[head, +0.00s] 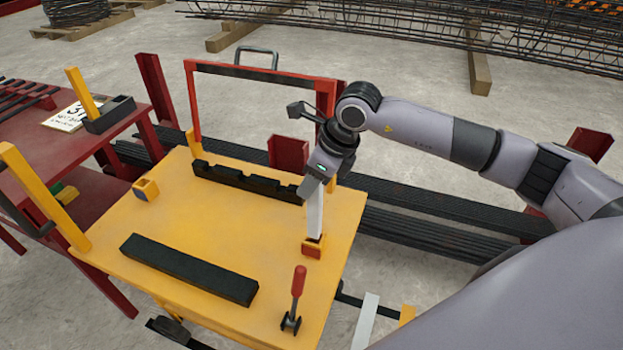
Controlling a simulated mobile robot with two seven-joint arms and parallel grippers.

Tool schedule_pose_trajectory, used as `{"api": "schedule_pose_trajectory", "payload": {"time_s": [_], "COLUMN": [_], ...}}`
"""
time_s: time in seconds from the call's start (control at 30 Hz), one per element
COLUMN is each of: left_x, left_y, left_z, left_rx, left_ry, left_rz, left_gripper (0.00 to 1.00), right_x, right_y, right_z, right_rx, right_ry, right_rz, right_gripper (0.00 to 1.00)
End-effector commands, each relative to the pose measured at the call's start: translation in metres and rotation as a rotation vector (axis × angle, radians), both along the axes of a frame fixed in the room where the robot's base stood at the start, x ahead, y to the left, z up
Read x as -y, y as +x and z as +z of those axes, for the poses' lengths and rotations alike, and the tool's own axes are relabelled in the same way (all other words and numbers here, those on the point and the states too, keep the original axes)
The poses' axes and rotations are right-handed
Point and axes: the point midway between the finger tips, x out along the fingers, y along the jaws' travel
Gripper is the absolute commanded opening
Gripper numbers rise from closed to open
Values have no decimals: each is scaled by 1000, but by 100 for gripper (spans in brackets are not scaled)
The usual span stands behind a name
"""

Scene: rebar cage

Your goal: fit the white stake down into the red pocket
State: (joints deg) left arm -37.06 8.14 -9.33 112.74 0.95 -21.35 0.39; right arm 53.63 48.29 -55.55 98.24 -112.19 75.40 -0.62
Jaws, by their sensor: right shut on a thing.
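My right gripper (318,181) is shut on the upper part of the white stake (315,214), above the right side of the yellow table top. The stake points down, close to upright. Its lower end meets the mouth of the red pocket (312,251), a small block near the table's right edge. I cannot tell how far down inside it the end sits. My left gripper is not in view.
On the yellow table (200,235) lie a long black bar (188,269), a notched black rack (245,183) and a small yellow block (146,189). A red-handled clamp (297,290) stands at the front right. A red frame (262,77) rises behind. The table's middle is clear.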

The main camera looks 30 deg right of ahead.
Motion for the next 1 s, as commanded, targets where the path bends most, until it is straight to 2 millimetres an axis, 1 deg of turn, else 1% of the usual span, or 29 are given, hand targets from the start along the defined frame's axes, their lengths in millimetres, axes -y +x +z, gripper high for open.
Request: {"api": "schedule_pose_trajectory", "payload": {"time_s": [0.2,0.67,1.0], "left_x": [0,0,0], "left_y": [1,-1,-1], "left_z": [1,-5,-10], "left_rx": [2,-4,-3], "left_ry": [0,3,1], "left_rz": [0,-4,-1], "left_gripper": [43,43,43], "right_x": [0,0,0], "right_y": [1,1,1], "right_z": [1,1,-6], "right_rx": [3,3,3], "right_ry": [1,1,1], "right_rz": [0,0,0], "right_gripper": [0,0,0]}}
